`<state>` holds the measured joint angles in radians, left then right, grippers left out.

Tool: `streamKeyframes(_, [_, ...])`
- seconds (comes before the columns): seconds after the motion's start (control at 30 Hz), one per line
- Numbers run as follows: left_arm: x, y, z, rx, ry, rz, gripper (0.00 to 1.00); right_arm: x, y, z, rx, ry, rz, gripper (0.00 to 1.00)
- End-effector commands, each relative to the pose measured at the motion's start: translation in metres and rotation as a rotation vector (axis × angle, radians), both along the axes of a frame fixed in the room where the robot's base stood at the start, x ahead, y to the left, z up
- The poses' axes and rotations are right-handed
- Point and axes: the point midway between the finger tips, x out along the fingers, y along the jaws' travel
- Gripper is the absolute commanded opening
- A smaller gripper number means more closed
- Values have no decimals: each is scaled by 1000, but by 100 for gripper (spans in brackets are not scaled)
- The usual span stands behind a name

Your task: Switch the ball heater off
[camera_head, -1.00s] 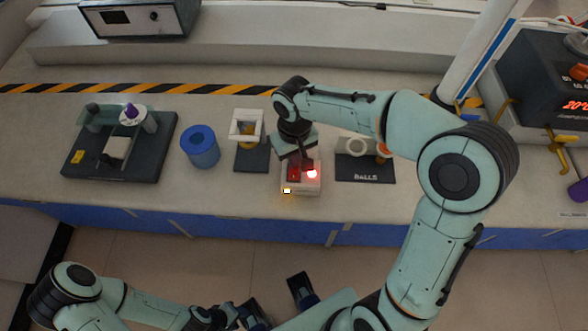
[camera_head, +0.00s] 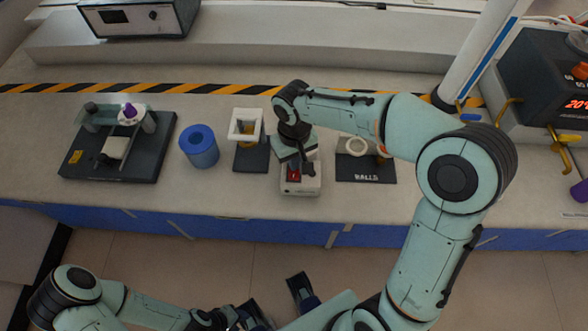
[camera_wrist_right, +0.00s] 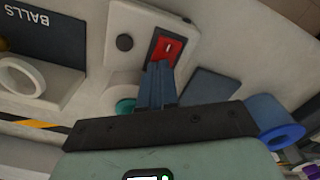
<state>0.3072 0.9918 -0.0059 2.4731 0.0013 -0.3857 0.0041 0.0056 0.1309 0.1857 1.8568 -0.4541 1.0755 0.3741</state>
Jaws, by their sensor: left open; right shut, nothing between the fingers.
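The ball heater is a small white box (camera_head: 301,188) at the bench's front edge, with a red rocker switch (camera_head: 293,174). Its lamps look dark. The red switch also shows in the right wrist view (camera_wrist_right: 166,49), beside a dark round lamp or knob (camera_wrist_right: 124,42). My right gripper (camera_head: 308,172) is shut and empty, its fingertips at the switch; in the right wrist view the fingers (camera_wrist_right: 158,68) reach its lower edge. I cannot tell if they touch it. My left gripper (camera_head: 275,304) is open and empty, low in front of the bench.
A dark plate marked BALLS (camera_head: 366,177) with a white ring lies right of the heater. A white frame stand (camera_head: 246,125), a blue cylinder (camera_head: 200,148) and a dark apparatus (camera_head: 150,165) stand to the left. A bath with a red display (camera_head: 575,104) is far right.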

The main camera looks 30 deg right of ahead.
Motion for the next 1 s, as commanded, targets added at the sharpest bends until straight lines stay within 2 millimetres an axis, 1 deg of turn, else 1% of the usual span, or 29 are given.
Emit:
streamKeyframes(0.17, [2, 0, 7, 0, -2, 0, 43, 0, 0, 8, 0, 1, 0, 0])
streamKeyframes(0.9, [20, 0, 54, 0, -24, -1, 43, 0, 0, 68, 0, 0, 0, 0])
streamKeyframes(1.0, [22, 0, 56, 0, -26, 0, 43, 0, 0, 71, 0, 0, 0, 0])
